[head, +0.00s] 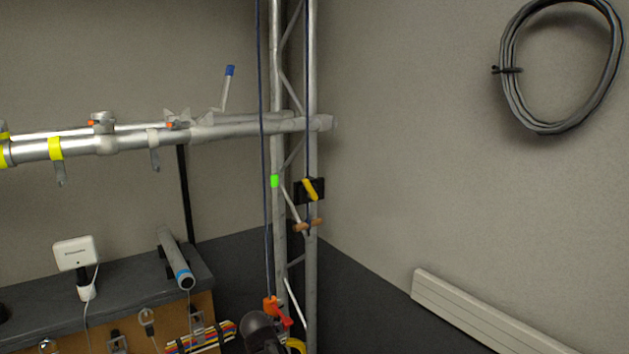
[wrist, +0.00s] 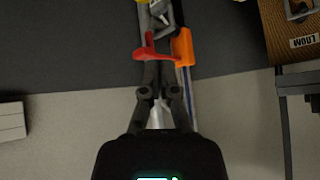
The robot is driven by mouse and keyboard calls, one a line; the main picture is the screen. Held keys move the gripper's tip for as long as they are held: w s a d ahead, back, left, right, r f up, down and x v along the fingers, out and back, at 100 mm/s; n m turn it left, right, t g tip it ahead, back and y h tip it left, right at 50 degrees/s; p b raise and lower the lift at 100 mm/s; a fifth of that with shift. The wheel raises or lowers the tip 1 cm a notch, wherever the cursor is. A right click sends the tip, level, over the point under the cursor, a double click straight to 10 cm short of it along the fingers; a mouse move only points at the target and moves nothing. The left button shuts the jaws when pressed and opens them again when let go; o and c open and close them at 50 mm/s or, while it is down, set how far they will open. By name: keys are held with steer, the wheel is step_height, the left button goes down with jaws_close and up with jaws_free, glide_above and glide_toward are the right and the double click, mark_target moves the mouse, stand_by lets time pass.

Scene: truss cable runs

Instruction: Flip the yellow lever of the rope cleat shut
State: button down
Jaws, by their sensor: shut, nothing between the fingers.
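In the head view, the rope cleat (head: 319,189) is a small black block on the right tube of the upright truss. Its yellow lever (head: 310,189) slants across its front, from upper left to lower right. The dark rope (head: 308,150) runs down to the cleat. I cannot tell how firmly the lever sits. In the wrist view, my gripper (wrist: 160,66) is shut and empty, with its fingertips close to a red lever-like part (wrist: 150,48) and an orange block (wrist: 182,47). I cannot tell whether they touch. The cleat is not identifiable in the wrist view. In the head view, my gripper is low, well below the cleat.
A wooden toggle (head: 308,224) crosses the truss just below the cleat. A horizontal truss (head: 200,132) extends left from the upright. A bench (head: 140,285) with a lamp and tools stands lower left. A cable coil (head: 510,90) hangs on the right wall. The space right of the truss is clear.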

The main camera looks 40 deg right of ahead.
steer(key=w+d+r+m+t+h+p, duration=0.3)
steer(key=d+r+m+p, duration=0.15)
steer(key=d+r, duration=0.5)
steer(key=m+t+p, duration=0.2)
steer(key=t+p, duration=0.7)
steer(key=p, duration=0.5)
glide_toward(310, 190)
steer(key=d+r, duration=0.4)
steer(key=d, duration=0.1)
steer(key=shift+s+d+r+t+y+p, duration=0.3)
steer(key=shift+s+r+y+p, duration=0.2)
steer(key=shift+y, duration=0.3)
steer(key=shift+w, duration=0.1)
steer(key=p+x, duration=0.2)
steer(key=x, duration=0.8)
steer(key=a+f+b, duration=0.2)
steer(key=a, duration=0.1)
steer(key=shift+a+f, duration=0.25)
steer(key=shift+a, duration=0.05)
